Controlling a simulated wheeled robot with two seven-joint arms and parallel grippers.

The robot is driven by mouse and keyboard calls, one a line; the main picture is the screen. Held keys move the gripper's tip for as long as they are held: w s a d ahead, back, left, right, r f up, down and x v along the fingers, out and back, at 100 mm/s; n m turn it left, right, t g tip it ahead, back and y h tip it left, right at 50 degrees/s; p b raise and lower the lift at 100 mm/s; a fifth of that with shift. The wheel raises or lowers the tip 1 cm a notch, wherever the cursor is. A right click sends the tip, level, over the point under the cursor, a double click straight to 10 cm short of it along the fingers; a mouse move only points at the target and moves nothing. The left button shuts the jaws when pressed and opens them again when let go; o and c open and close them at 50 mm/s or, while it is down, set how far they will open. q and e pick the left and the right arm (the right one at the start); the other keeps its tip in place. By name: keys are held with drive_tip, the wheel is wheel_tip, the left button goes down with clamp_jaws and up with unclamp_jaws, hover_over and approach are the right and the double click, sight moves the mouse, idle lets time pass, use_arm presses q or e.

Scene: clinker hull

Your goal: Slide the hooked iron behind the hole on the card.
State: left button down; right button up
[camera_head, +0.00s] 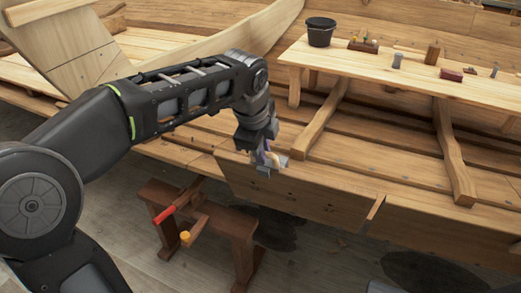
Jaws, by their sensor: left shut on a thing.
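My left gripper (267,155) reaches in from the left and points down at the upper edge of a hull plank. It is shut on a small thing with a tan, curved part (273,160). The fingers hide most of it, so I cannot tell whether it is the hooked iron. I cannot make out a card or a hole in it. My right gripper is not in view.
The plank (310,195) runs below the gripper. A raised wooden bench (440,92) at the right bears a black bucket (320,31) and several small tools and blocks. A low wooden stool (225,222) with red- and yellow-ended tools stands on the floor.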

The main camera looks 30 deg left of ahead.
use_arm(q)
drive_tip(key=shift+w+d, duration=0.15)
drive_tip(key=shift+d, duration=2.5)
drive_tip(key=shift+d, duration=0.1)
drive_tip(key=shift+d, duration=0.55)
drive_tip(key=shift+w+r+p, duration=0.1)
drive_tip(key=shift+p, duration=0.25)
drive_tip(key=c, duration=1.3)
unclamp_jaws()
